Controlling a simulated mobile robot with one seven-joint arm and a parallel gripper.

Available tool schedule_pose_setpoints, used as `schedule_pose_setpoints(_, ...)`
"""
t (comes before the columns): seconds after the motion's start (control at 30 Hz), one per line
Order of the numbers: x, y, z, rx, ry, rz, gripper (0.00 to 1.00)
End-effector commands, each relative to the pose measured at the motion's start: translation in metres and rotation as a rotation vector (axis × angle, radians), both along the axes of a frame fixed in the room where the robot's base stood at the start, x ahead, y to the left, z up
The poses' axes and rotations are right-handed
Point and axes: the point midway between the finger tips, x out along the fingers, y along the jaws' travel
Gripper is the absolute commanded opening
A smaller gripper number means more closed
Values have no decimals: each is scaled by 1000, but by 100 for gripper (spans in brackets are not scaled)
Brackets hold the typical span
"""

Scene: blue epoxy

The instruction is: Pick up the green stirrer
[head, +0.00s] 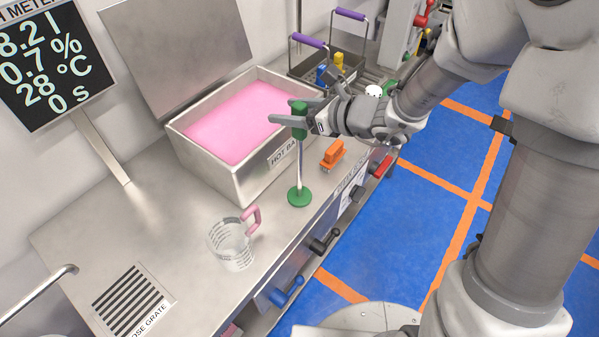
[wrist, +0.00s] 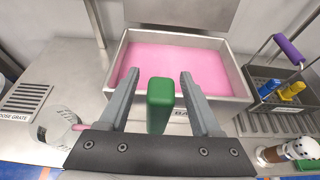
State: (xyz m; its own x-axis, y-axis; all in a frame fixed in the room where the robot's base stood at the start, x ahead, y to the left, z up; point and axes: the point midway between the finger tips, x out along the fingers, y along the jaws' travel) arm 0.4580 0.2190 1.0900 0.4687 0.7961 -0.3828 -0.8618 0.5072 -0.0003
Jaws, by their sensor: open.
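The green stirrer stands upright on the metal counter, in front of the pink bath. In the head view it has a green handle (head: 299,120) at the top, a thin pale shaft and a round green base (head: 299,196). My gripper (head: 282,112) is at the height of the handle, its fingers pointing left. In the wrist view the green handle (wrist: 160,104) lies between the two open fingers (wrist: 158,85), with a visible gap on each side. The jaws are not closed on it.
The hot bath (head: 215,170) of pink liquid stands just behind the stirrer. A clear beaker with a pink handle (head: 231,243) is to its left front, and an orange block (head: 333,155) to its right. A wire basket (head: 328,69) stands farther back.

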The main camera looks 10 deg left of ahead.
Motion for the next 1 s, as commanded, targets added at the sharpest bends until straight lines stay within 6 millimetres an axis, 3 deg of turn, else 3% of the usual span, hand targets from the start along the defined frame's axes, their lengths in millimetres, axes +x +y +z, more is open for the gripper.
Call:
schedule_pose_setpoints(0.27, 2, 3, -2, -1, 0, -1, 65)
schedule_pose_setpoints(0.63, 2, 3, -2, 0, 0, 0, 0)
schedule_pose_setpoints(1.0, 2, 3, -1, -1, 1, 0, 0)
